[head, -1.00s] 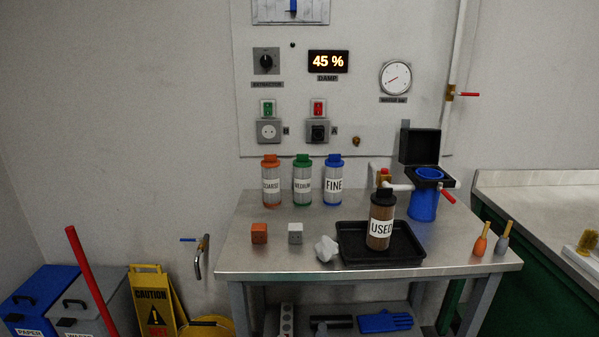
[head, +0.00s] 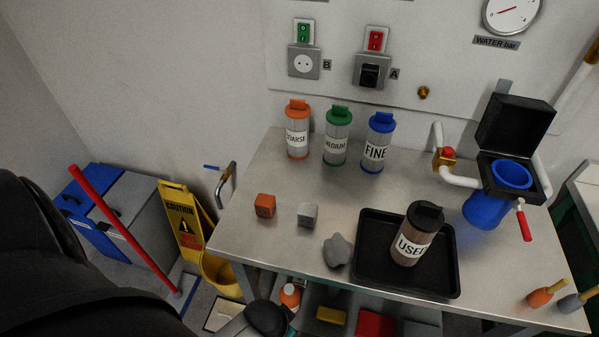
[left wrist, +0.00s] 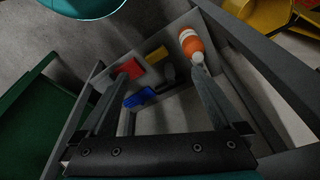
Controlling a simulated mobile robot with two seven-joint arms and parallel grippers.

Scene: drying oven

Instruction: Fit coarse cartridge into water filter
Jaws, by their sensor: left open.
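The coarse cartridge (head: 297,138), grey with an orange cap and base, stands upright at the back left of the steel table. The water filter (head: 486,208) is a blue housing at the back right; its black lid (head: 515,125) is raised and its round blue mouth shows. A brown used cartridge (head: 414,238) with a black cap stands in the black tray (head: 366,270). My left gripper (left wrist: 157,80) is open and empty in the left wrist view, with the low shelf's items beyond its fingers. It is away from the coarse cartridge. My right gripper is not in view.
Medium (head: 337,138) and fine (head: 378,145) cartridges stand right of the coarse one. An orange cube (head: 265,205), a grey cube (head: 307,214) and a crumpled grey cloth (head: 337,250) lie in front. A red-handled valve (head: 524,222) sits by the filter.

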